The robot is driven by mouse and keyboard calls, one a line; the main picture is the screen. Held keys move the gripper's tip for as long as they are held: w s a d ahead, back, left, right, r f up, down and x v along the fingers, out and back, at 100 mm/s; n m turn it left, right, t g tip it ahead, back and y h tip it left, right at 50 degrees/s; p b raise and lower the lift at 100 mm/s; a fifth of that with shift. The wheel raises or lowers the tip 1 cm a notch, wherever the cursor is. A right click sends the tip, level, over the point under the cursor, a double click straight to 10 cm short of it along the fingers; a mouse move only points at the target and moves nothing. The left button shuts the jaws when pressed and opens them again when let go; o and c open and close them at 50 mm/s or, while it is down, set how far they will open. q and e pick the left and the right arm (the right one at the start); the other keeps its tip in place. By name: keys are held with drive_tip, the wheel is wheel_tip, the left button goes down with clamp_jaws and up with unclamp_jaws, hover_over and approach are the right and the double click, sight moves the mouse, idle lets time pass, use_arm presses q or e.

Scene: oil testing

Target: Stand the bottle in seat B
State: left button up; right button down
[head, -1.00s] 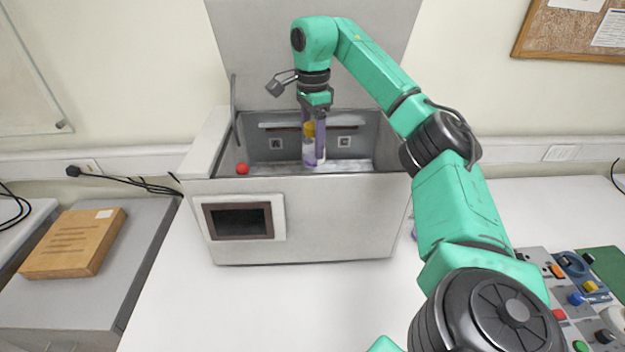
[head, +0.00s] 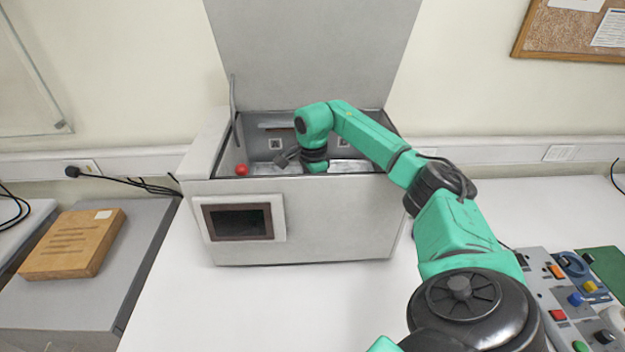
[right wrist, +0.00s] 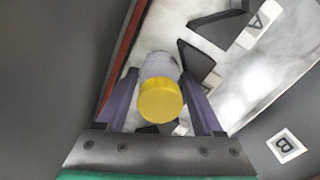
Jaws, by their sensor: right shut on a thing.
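The bottle (right wrist: 163,68), pale with a yellow cap, shows in the right wrist view between the purple fingers of my right gripper (right wrist: 162,100), which is shut on it. In the head view my right wrist reaches down into the open grey box (head: 310,225); its front wall hides the fingers and bottle. A card marked B (right wrist: 286,145) is at the lower right in the wrist view. A tag marked A (right wrist: 258,22) is on the pale floor near black angular pieces (right wrist: 200,62). I cannot tell whether the bottle's base touches the floor. My left gripper is out of view.
The box's raised lid (head: 312,50) stands behind my arm. A red knob (head: 241,170) is at the box's left inside. A control panel (head: 540,285) with coloured buttons lies at right. The white table in front of the box is clear.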

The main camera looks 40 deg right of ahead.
drive_tip(key=shift+c, duration=0.2)
unclamp_jaws()
drive_tip(key=shift+r, duration=0.15)
drive_tip(key=shift+r+b, duration=0.3)
wheel_tip(320, 180, up, 6)
drive_tip(key=shift+b, duration=1.2)
wheel_tip(320, 180, up, 6)
drive_tip(key=shift+f+p, duration=0.25)
drive_tip(key=shift+p, duration=0.55)
drive_tip(key=shift+s, duration=0.1)
drive_tip(key=shift+f, duration=0.1)
